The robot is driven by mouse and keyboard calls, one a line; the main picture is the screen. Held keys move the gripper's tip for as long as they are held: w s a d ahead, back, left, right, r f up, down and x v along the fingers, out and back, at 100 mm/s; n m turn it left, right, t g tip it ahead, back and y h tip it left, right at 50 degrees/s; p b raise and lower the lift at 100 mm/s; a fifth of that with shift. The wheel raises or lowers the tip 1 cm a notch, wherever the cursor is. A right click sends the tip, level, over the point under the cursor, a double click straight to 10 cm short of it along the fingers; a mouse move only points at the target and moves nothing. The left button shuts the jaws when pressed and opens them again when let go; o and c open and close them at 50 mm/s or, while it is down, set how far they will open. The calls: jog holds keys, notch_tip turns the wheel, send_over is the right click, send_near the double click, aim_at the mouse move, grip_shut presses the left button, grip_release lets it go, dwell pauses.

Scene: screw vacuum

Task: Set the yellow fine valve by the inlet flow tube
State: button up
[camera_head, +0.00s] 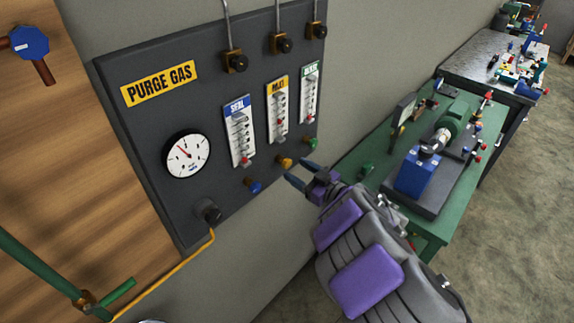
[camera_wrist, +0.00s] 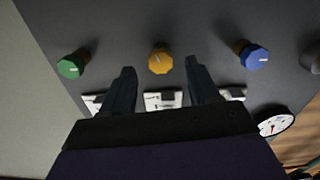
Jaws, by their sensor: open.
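The yellow fine valve (camera_head: 285,162) is a small knob low on the dark purge gas panel, below the inlet flow tube (camera_head: 278,109) with the yellow label. The tube has a red float low inside it. My gripper (camera_head: 296,173) is open and empty, just in front of the panel near the yellow knob. In the wrist view the yellow knob (camera_wrist: 160,61) shows between and beyond my two fingertips (camera_wrist: 160,72), apparently not touched. A light mark runs across its face. The lower ends of the flow tubes are partly hidden behind my fingers there.
A blue knob (camera_head: 253,187) and a green knob (camera_head: 311,144) flank the yellow one. A seal tube (camera_head: 239,132), a third tube (camera_head: 310,94) and a round gauge (camera_head: 187,155) share the panel. A green bench (camera_head: 377,148) with equipment stands at right.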

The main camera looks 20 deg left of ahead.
aim_at(289, 165)
jog(key=shift+x, duration=2.55)
jog(key=c, duration=1)
jog(key=shift+b, duration=0.35)
jog(key=shift+c, duration=0.2)
